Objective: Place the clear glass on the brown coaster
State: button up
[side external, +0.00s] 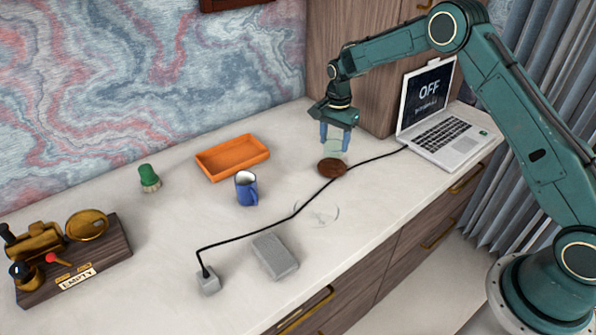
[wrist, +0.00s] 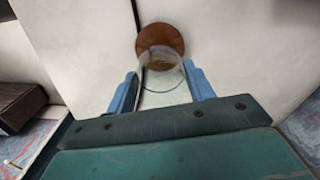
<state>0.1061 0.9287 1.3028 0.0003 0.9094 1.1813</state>
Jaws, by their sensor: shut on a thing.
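The clear glass (side external: 335,147) is between the blue fingers of my gripper (side external: 336,140). My gripper is shut on it and holds it above the desk, just over the brown coaster (side external: 332,168). In the wrist view the glass (wrist: 163,88) sits between the two fingertips (wrist: 163,86), and the round coaster (wrist: 160,42) shows beyond it, partly seen through the glass. I cannot tell exactly how far the glass is above the coaster.
A black cable (side external: 268,224) runs beside the coaster from the grey plug block (side external: 208,283) to the laptop (side external: 440,130). A blue mug (side external: 246,190), orange tray (side external: 233,158) and grey block (side external: 275,256) stand to the left. A clear round item (side external: 318,212) lies in front.

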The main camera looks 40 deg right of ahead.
aim_at(333, 151)
jog(key=shift+f, duration=2.15)
jog(key=o, duration=1)
jog(key=shift+f, duration=0.15)
notch_tip(333, 151, up, 12)
jog(key=shift+r, duration=0.15)
